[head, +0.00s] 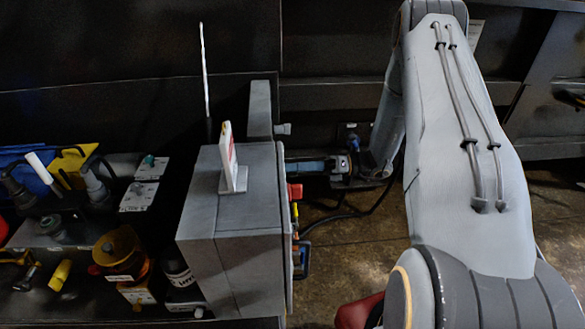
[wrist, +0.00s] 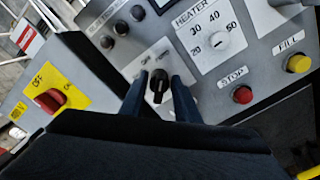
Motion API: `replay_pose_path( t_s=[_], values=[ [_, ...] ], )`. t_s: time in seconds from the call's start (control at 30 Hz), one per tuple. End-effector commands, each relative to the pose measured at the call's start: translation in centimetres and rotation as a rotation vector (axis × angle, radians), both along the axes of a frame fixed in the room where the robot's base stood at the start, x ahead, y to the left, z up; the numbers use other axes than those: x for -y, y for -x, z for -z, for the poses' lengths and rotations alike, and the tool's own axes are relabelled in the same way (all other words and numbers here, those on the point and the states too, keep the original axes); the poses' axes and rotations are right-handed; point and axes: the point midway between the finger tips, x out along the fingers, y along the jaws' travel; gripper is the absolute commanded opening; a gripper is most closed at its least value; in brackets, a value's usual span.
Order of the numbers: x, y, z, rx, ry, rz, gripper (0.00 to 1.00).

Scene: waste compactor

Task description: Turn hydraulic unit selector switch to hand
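A black selector switch (wrist: 158,84) sits on a white label plate in the middle of the wrist view. Its lettering is too small to read for sure, and its knob points roughly up in the picture. My gripper (wrist: 160,78) has one dark blue finger on each side of the knob, with gaps showing between knob and fingers. In the head view my gripper (head: 292,167) is at the right side of the grey control box (head: 232,215). The switch itself is hidden there, as the panel faces away from the camera.
Near the switch are a red rotary switch (wrist: 50,101) on a yellow plate, a heater dial (wrist: 221,41), a red stop button (wrist: 243,95) and a yellow fill button (wrist: 298,64). In the head view a cluttered shelf (head: 85,240) stands left of the box.

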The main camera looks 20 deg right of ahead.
Motion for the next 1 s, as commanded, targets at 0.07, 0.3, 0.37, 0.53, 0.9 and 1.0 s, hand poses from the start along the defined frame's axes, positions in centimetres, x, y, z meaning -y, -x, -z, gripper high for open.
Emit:
replay_pose_path(
  t_s=[0.07,0.3,0.37,0.53,0.9,1.0],
  values=[
    [-0.21,-0.01,0.0,0.0,0.0,-0.001,0.29],
    [-0.27,-0.01,0.0,0.0,0.0,-0.003,0.2],
    [-0.26,-0.01,0.0,0.0,0.0,-0.003,0.1],
    [-0.25,-0.01,0.0,0.002,0.0,-0.003,0.02],
    [-0.23,0.04,-0.04,0.123,0.026,-0.002,0.02],
    [-0.24,0.07,-0.07,0.196,0.04,-0.002,0.02]
  ],
)
